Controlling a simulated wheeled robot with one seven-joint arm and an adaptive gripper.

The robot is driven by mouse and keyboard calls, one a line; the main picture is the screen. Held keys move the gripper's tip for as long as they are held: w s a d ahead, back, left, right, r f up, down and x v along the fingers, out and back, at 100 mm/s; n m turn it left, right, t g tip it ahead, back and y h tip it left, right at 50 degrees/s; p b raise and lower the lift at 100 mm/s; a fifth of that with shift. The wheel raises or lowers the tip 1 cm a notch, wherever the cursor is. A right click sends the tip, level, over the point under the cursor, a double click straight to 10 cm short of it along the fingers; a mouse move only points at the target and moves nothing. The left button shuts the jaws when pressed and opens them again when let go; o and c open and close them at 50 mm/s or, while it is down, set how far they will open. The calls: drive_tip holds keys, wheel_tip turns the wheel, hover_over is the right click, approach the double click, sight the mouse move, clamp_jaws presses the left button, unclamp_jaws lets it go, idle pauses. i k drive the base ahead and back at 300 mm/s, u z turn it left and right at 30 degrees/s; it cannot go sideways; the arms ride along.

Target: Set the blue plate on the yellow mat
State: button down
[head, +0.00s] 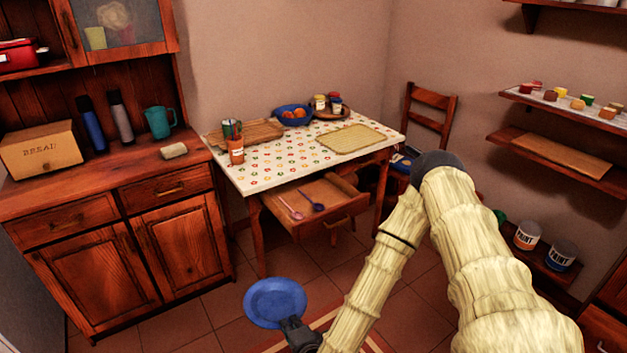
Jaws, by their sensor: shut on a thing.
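The blue plate (274,302) is low in the head view, held above the tiled floor in front of the table. My gripper (290,324) is shut on the plate's near right edge; the fingertips are small and partly hidden by the plate. The yellow mat (348,138) lies flat on the right part of the table, and its top is bare. The plate is apart from the mat, nearer to me and lower left of it in the picture.
A chair (428,112) stands behind right.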

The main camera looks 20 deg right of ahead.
sight(364, 138)
drive_tip(key=u, duration=2.75)
drive_tip(key=k, duration=2.5)
drive_tip(key=z, duration=2.55)
drive_tip(key=i, duration=1.25)
drive_tip(key=u, duration=0.1)
